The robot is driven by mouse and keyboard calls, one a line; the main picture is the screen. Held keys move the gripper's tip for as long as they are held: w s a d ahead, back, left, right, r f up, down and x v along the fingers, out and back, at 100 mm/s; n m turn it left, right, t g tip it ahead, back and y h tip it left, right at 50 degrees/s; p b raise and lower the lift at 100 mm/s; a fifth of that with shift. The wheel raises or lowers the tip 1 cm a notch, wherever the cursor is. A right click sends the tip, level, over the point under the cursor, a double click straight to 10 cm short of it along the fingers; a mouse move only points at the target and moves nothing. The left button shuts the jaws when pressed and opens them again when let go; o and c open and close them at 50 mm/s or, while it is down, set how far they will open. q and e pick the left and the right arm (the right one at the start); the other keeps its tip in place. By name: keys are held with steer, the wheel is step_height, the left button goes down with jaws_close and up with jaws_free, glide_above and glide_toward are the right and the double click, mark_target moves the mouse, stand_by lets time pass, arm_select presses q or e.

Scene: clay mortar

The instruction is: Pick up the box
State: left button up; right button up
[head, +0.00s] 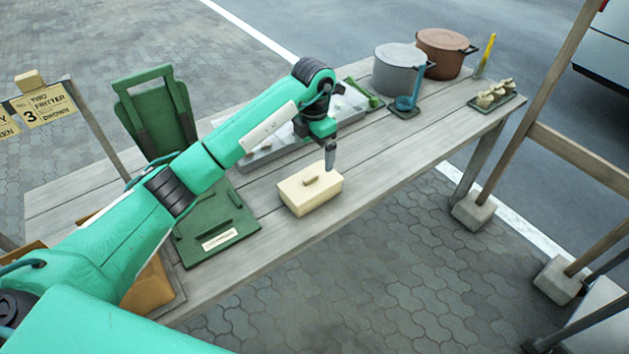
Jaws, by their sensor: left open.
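A cream box (311,194) with a small brown handle on its lid sits on the grey wooden table (372,180), near the front edge. My left gripper (330,168) points down just above and behind the box's right side, apart from the lid handle. It is open, and nothing shows between its fingers. The arm covers part of the table to the left of the box. My right gripper is not in view.
A green board (217,222) lies left of the box. A pale tray (262,153) is behind it. A grey pot (398,70), a brown pot (443,52) and a small tray with food (491,96) stand at the far right. Table right of the box is clear.

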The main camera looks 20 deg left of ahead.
mark_target(310, 181)
arm_select(q)
steer(key=f, duration=0.4)
steer(key=f+p, duration=0.1)
steer(key=f, duration=0.2)
steer(key=shift+s+f, duration=0.2)
steer(key=shift+f, duration=0.15)
steer(key=f, duration=0.1)
steer(key=f+p, duration=0.1)
steer(key=f, duration=0.3)
steer(key=shift+s+a+p, duration=0.25)
steer(key=shift+a+p, duration=0.05)
steer(key=shift+a, duration=0.05)
steer(key=shift+f, duration=0.1)
steer(key=shift+c, duration=0.7)
steer(key=c, duration=0.7)
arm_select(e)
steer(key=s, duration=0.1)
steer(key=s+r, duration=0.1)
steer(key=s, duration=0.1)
